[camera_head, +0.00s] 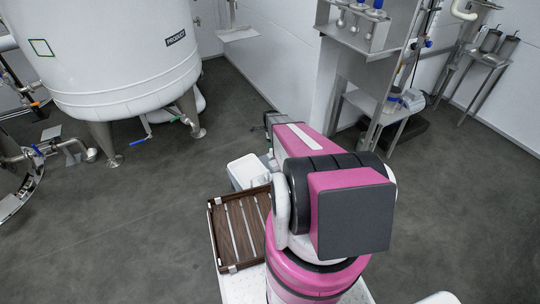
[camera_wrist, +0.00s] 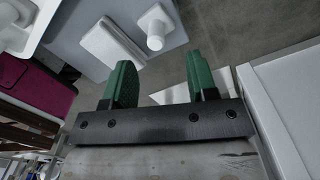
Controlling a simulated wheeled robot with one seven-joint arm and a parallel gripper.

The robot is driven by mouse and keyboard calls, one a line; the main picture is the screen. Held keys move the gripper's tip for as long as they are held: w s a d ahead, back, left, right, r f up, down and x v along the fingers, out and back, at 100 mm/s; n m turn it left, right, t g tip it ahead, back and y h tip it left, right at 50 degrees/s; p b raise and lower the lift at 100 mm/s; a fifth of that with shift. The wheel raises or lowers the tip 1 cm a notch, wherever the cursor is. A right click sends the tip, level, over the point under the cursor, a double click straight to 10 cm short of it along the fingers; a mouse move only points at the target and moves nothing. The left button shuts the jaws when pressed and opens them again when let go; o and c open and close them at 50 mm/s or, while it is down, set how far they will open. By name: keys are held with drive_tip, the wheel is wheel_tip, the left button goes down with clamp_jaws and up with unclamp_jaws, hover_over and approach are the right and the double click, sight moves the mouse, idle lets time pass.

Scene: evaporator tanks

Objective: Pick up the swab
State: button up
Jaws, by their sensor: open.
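I cannot make out a swab for certain in either view. In the wrist view, a white piece with a round knob-like end (camera_wrist: 155,40) lies on a grey-blue surface beyond my fingers, and a flat white block (camera_wrist: 110,42) lies to its left. I cannot tell whether either is the swab. My gripper (camera_wrist: 160,70) shows two green fingers, set wide apart, with nothing held between them. The white piece appears just beyond the gap between the fingertips, apart from them. In the head view my arm hides the gripper.
A brown slatted tray (camera_head: 214,242) and a white bin (camera_head: 246,172) sit left of my arm. A large white tank (camera_head: 110,60) stands at upper left. A metal rack (camera_head: 385,75) stands at upper right. Open grey floor (camera_head: 110,220) lies left. A white panel (camera_wrist: 290,105) edges the wrist view's right.

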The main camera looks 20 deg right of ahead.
sight(271, 151)
drive_tip(key=f, duration=0.8)
drive_tip(key=shift+s+d, duration=0.15)
drive_tip(key=shift+s, duration=0.15)
clamp_jaws()
